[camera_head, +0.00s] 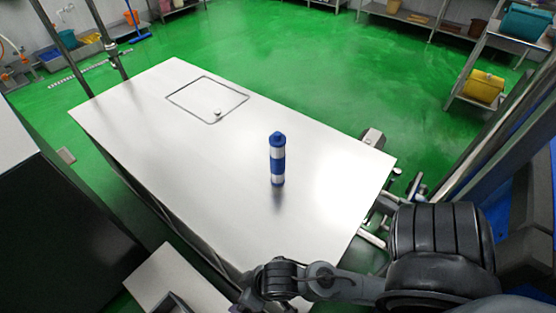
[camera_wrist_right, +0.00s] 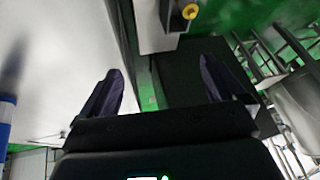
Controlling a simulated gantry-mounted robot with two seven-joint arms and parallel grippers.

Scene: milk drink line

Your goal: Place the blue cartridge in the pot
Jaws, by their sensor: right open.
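The blue cartridge (camera_head: 277,167), a slim cylinder with blue and silver-white bands, stands upright on a large pale metal top (camera_head: 170,115). In the right wrist view, part of a blue and white cylinder (camera_wrist_right: 5,122), likely the cartridge, shows at the left edge. My right gripper (camera_wrist_right: 162,68) is open, its two dark fingers apart with nothing held between them. In the head view my right arm reaches in at the lower right, beside the top's near edge, and its fingers are not clear. I cannot make out a pot. My left gripper is out of view.
The metal top has a square hatch outline (camera_head: 207,99) with a small knob; otherwise it is largely clear. A dark cabinet (camera_head: 50,220) stands at left. A small pale surface (camera_head: 170,280) lies below the near edge. Shelves with bins stand at right over green floor.

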